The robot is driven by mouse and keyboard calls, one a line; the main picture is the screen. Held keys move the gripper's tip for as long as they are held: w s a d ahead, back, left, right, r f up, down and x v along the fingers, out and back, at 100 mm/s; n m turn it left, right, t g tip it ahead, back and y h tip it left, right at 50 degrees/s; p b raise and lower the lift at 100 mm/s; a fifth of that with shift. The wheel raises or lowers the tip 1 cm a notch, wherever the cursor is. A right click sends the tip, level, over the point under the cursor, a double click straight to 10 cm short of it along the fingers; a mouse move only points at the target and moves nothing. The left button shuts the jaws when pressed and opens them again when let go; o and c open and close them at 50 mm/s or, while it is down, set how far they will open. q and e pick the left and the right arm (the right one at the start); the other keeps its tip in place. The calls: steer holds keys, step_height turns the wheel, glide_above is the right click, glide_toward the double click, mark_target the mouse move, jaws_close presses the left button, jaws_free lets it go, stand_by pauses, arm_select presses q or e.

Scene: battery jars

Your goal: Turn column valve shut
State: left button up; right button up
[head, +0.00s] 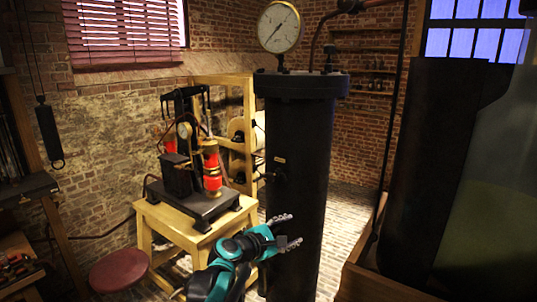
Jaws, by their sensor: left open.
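The tall black column (305,140) stands upright in the middle, with a round white pressure gauge (280,27) on its top. A small dark fitting (279,175) sticks out of the column's left side, below a small brass plate. A second small fitting (330,58) rises from the column's top beside a curved pipe. I cannot tell which of these is the valve. My left gripper (292,230) is open and empty, low in front of the column and below the side fitting. Its two fingers point right, apart from each other. My right gripper is not in view.
A wooden table (190,230) behind left bears an apparatus with red coils (211,165). A round red stool (122,269) stands at lower left. A large dark and glass vessel (440,170) in a wooden crate (370,275) fills the right side. Brick floor shows behind the column.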

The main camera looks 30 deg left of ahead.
mark_target(267, 180)
arm_select(q)
steer(key=w+a+r+n+t+y+p, duration=0.1)
steer(key=w+a+r+n+t+p, duration=0.1)
steer(key=a+r+n, duration=0.4)
steer(key=w+a+r+n+t+y+p, duration=0.1)
steer(key=w+a+r+n+p, duration=0.15)
steer(key=a, duration=0.55)
steer(key=shift+n+y, duration=0.4)
steer(key=shift+n, duration=0.25)
steer(key=w, duration=0.6)
steer(key=shift+w+r, duration=0.1)
steer(key=shift+r, duration=0.05)
steer(key=shift+w+d, duration=0.1)
steer(key=shift+w, duration=0.2)
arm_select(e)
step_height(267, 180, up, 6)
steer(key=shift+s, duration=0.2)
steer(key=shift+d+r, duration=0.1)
arm_select(q)
steer(key=c, duration=1.2)
